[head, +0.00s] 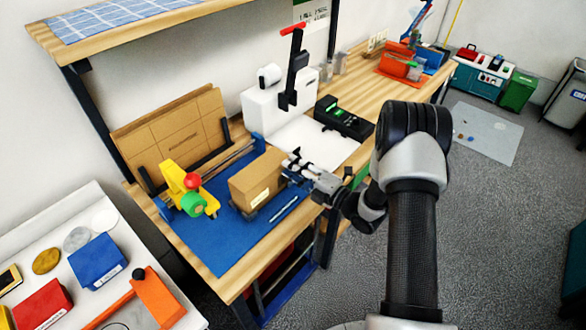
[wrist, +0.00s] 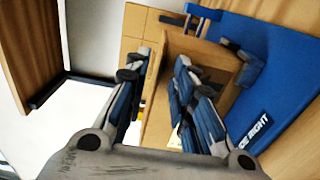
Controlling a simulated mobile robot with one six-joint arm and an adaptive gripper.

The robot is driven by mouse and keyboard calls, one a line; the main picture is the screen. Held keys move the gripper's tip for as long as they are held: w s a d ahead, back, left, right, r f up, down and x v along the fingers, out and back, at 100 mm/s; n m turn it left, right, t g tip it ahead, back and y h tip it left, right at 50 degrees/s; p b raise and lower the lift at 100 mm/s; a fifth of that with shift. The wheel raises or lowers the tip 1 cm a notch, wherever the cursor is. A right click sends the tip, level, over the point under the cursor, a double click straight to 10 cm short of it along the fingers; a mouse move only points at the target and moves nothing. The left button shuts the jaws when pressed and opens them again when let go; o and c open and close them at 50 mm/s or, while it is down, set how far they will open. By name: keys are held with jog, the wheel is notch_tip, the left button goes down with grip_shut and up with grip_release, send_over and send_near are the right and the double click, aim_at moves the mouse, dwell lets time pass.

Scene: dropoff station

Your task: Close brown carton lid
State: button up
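The brown carton (head: 257,180) sits on a blue mat (head: 218,245) on the wooden bench, with a small label on its front side. My gripper (head: 293,160) is at the carton's right end. In the wrist view the carton (wrist: 205,50) lies beyond and between the fingers, with a brown panel running down between them. My gripper (wrist: 163,62) has its two dark-blue fingers spread apart. I cannot tell whether either finger touches the cardboard. The fingers hide part of the carton, and the lid's exact angle is unclear.
A yellow tape dispenser (head: 188,190) stands left of the carton. Flat cardboard (head: 175,130) leans behind it. A white press with a red handle (head: 290,34) and a black device (head: 343,118) stand farther back. Blue holders (wrist: 250,70) flank the carton. The mat's front is clear.

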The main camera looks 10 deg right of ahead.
jog(key=shift+w+a, duration=0.15)
jog(key=shift+w, duration=0.1)
jog(key=shift+c, duration=0.4)
grip_shut()
